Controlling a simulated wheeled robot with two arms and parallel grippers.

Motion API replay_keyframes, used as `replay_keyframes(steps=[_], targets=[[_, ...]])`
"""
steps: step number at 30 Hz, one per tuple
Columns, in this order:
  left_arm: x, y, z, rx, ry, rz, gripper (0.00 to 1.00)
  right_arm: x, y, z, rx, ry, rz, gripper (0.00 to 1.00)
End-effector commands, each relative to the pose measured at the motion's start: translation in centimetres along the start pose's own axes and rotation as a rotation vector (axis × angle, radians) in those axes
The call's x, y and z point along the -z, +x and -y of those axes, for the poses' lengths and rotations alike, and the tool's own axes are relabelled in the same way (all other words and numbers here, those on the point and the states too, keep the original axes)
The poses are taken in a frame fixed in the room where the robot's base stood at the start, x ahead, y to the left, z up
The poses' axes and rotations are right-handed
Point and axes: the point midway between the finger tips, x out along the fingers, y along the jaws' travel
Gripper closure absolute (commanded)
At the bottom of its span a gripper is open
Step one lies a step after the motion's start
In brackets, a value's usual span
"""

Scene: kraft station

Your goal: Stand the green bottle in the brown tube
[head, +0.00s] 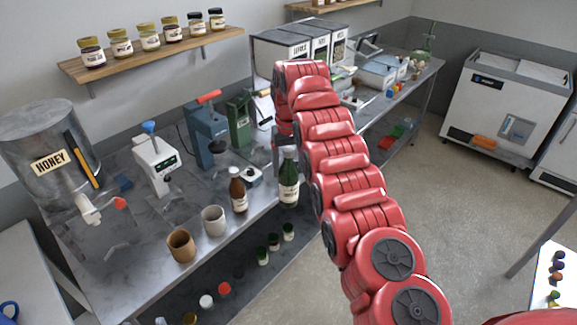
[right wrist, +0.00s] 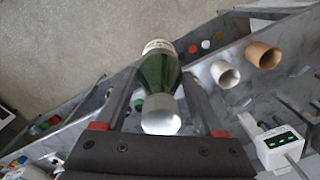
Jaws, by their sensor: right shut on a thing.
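The green bottle (head: 289,188) is upright near the front edge of the steel table, with a white cap and a pale label. My right gripper (head: 284,148) is shut on it near its neck. In the right wrist view the bottle (right wrist: 157,75) sits between the two fingers (right wrist: 158,95). I cannot tell whether its base touches the table. The brown tube (head: 181,247) stands open-topped and looks empty on the table's front left; it also shows in the right wrist view (right wrist: 262,56). My left gripper is not in view.
A grey tube (head: 214,221) and a brown bottle (head: 238,192) stand between the brown tube and the green bottle. A honey tank (head: 45,145) and several devices line the back. Several small jars sit on a lower shelf beneath the front edge.

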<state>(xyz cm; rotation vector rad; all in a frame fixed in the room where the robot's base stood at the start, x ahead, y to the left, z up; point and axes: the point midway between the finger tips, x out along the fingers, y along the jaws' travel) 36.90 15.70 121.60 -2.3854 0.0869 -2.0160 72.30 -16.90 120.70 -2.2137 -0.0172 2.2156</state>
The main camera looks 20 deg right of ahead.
Motion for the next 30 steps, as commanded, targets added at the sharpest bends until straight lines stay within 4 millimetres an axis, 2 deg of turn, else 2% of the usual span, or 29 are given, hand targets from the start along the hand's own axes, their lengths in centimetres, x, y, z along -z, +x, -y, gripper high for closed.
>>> replay_keyframes(steps=[15, 21, 25, 30], targets=[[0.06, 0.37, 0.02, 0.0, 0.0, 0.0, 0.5, 0.1, -0.48, -0.56, -0.006, 0.006, -0.004, 1.0], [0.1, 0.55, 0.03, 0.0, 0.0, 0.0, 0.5, 0.11, -0.72, -0.07, 0.0, 0.002, -0.003, 1.0], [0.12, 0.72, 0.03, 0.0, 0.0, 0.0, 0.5, 0.03, -0.84, -0.64, -0.006, 0.004, -0.002, 1.0], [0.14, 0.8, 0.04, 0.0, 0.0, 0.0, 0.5, -0.02, -1.09, -0.22, -0.006, -0.005, 0.001, 1.0]])
